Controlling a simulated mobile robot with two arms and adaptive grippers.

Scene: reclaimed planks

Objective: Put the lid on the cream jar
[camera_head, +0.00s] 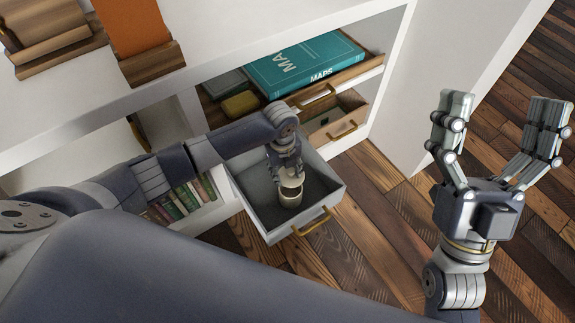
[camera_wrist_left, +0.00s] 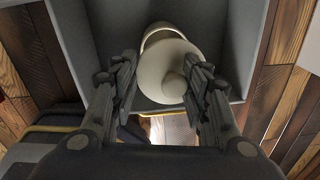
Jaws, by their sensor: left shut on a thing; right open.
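The cream jar (camera_head: 290,198) stands in the open grey drawer (camera_head: 258,215). In the left wrist view the jar (camera_wrist_left: 157,33) shows partly behind the round cream lid (camera_wrist_left: 160,72), which has a knob (camera_wrist_left: 175,84). My left gripper (camera_head: 287,172) reaches down into the drawer at the jar's top. It is shut on the lid, with a finger on each side in the left wrist view (camera_wrist_left: 162,78). The lid overlaps the jar's mouth off-centre; whether they touch I cannot tell. My right gripper (camera_head: 503,100) is open and empty, outside the cabinet at the right.
Several books (camera_head: 180,200) stand in a lower compartment. The plank floor (camera_head: 375,225) is clear to the right.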

